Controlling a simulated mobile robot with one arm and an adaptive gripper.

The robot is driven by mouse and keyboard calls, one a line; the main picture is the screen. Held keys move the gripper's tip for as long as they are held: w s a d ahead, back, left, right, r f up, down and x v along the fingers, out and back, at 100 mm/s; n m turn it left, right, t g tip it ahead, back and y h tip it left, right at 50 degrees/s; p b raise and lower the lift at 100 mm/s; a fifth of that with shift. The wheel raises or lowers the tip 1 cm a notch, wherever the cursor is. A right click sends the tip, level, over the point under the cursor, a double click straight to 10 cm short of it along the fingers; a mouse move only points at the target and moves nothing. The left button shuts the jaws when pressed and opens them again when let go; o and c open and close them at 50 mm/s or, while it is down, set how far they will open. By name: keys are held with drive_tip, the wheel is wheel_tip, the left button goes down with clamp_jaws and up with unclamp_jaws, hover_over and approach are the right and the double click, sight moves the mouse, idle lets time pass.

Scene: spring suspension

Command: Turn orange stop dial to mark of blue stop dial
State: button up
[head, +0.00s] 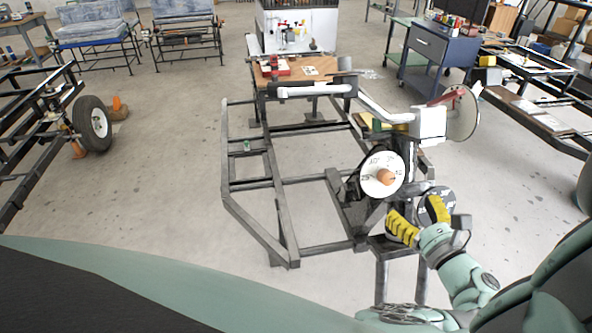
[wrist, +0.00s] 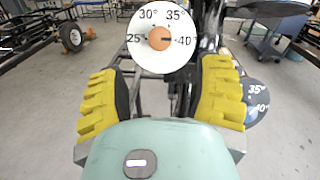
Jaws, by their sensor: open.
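The orange stop dial (head: 386,177) is a small orange knob on a white disc (head: 369,188) with degree numbers. In the wrist view the orange knob (wrist: 160,38) sits at the top centre, and its dark mark points right, towards 40°. A dark grey disc (wrist: 251,114) with 35° and 40° on it is at the right, partly behind a finger.
The dials are on a grey metal frame (head: 290,232). A workbench (head: 310,71) is at the back, and a blue cart (head: 436,52) is at the back right.

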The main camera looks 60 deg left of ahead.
sight(389, 180)
drive_tip(key=x, duration=0.9)
drive_tip(key=shift+a+p, duration=0.25)
drive_tip(key=shift+p, duration=0.1)
clamp_jaws()
